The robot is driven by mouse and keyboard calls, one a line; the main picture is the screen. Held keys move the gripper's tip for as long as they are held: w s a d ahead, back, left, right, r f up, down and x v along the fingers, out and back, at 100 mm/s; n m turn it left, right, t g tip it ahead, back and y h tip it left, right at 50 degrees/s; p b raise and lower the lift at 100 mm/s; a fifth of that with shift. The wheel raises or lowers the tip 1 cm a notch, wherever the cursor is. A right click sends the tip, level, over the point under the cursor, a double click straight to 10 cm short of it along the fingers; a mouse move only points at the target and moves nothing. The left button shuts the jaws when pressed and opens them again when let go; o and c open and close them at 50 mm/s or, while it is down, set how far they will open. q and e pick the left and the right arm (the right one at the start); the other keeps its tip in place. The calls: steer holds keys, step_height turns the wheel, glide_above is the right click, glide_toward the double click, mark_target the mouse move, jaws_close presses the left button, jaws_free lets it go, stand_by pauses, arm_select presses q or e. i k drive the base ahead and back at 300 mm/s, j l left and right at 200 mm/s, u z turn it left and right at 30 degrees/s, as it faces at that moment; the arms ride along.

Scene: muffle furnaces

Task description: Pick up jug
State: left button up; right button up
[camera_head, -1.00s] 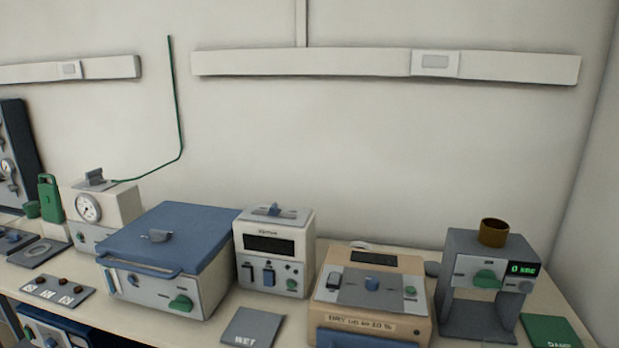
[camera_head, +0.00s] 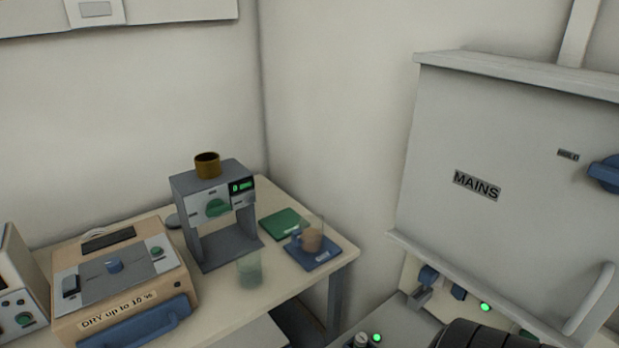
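A clear vessel with brown contents (camera_head: 311,240) stands on a blue mat near the right end of the bench. A pale green translucent vessel (camera_head: 249,270) stands at the bench's front edge, before the grey stand. I cannot tell for sure which of them is the jug. No handle shows clearly on either. Neither of my grippers is in view.
The blue mat (camera_head: 325,259) and a green mat (camera_head: 279,222) lie right of the grey stand (camera_head: 204,245), which carries a brown cup (camera_head: 207,165). A tan box (camera_head: 84,292) is at left. A large MAINS cabinet (camera_head: 510,130) fills the right.

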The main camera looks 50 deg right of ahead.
mark_target(311, 230)
steer(key=z, duration=1.55)
